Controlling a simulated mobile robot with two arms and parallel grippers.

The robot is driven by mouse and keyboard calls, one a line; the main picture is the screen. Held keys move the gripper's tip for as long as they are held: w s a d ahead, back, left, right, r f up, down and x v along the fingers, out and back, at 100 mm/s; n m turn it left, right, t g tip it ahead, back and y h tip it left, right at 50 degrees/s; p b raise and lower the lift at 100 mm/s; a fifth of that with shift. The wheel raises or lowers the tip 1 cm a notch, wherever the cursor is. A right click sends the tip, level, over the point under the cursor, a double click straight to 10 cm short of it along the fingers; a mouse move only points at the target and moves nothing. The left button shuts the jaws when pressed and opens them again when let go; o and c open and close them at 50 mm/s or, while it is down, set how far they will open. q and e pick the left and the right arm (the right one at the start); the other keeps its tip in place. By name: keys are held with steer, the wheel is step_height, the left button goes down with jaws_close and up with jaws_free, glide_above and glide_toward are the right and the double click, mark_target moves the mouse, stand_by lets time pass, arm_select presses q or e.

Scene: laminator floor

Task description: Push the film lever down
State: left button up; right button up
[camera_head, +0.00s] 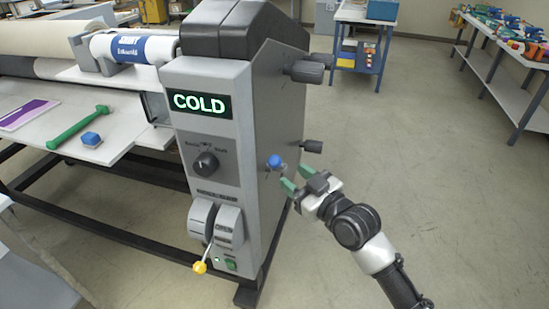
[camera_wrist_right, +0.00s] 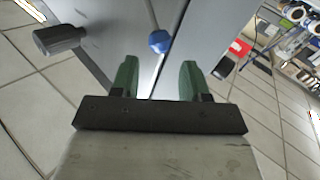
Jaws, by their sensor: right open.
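The grey laminator end housing (camera_head: 205,125) stands in the middle of the head view with a lit COLD display. A lever with a blue knob (camera_head: 274,161) sticks out on its right side face. In the right wrist view the blue knob (camera_wrist_right: 160,41) sits at the end of a thin rod, just beyond the fingertips and between them. My right gripper (camera_head: 295,177) has green fingers. It is open and empty, a little right of and below the blue knob, apparently apart from it. The frames show no label naming the film lever. My left gripper is not in view.
A yellow-knobbed lever (camera_head: 200,267) is on the housing's front. Dark knobs (camera_head: 307,72) (camera_head: 312,146) jut from the right side. The floor to the right is clear.

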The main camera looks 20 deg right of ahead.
mark_target(279, 165)
steer(key=p+x, duration=0.1)
steer(key=x, duration=0.5)
steer(key=shift+w+a+r, duration=0.1)
steer(key=shift+w, duration=0.05)
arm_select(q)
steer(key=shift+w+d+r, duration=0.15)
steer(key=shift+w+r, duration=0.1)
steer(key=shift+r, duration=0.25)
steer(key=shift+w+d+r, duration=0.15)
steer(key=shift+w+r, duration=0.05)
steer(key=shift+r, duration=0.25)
arm_select(e)
steer(key=shift+x, duration=0.8)
steer(key=shift+c, duration=0.3)
jaws_close()
